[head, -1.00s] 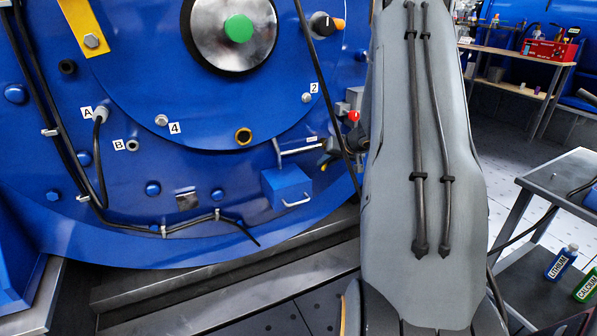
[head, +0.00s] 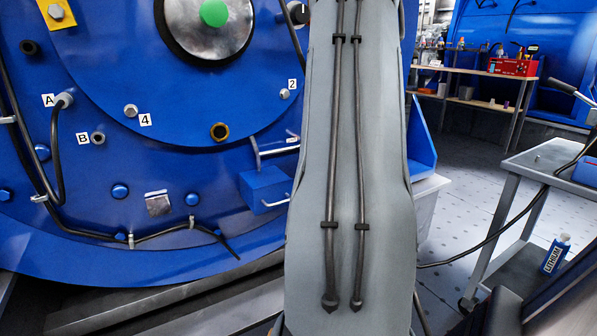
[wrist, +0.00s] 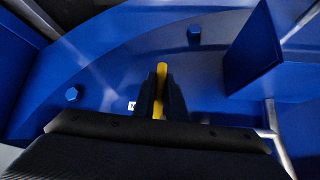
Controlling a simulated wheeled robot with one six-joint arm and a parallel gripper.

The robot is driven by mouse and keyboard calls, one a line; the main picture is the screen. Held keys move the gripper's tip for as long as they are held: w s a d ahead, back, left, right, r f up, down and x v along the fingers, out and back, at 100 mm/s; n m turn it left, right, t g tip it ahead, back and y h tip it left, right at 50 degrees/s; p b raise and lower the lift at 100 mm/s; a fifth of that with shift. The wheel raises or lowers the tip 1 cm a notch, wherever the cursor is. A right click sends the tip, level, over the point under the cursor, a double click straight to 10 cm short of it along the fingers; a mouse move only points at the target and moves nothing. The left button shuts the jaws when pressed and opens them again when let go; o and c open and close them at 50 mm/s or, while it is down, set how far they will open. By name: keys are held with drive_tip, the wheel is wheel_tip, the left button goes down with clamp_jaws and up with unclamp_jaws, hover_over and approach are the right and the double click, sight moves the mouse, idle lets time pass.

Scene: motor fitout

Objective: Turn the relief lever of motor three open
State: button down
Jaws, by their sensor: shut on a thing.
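The big blue motor (head: 95,215) fills the left of the head view, with a green centre button (head: 214,13) and labels A, B, 2 and 4. In the wrist view my gripper (wrist: 160,100) is shut on a narrow yellow lever (wrist: 161,76), whose tip shows between the dark fingers. A small white label (wrist: 132,106) lies just left of the fingers on the blue surface. In the head view my own arm hides the gripper and the lever. I cannot read the wrist view label.
A blue box (head: 264,190) with a metal handle juts from the motor beside my arm. Cables run across the motor face. A metal cart (head: 540,165) at right has a lithium bottle (head: 555,254) on its lower shelf. A bench with a red toolbox (head: 513,67) stands behind.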

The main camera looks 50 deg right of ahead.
drive_tip(key=shift+d, duration=0.1)
idle(0.5)
drive_tip(key=c, duration=1.8)
unclamp_jaws()
drive_tip(key=shift+s, duration=0.1)
drive_tip(key=p+v, duration=0.1)
drive_tip(key=v, duration=0.6)
drive_tip(key=shift+s+a+r, duration=0.2)
drive_tip(key=shift+a+r, duration=0.05)
drive_tip(key=shift+r, duration=0.05)
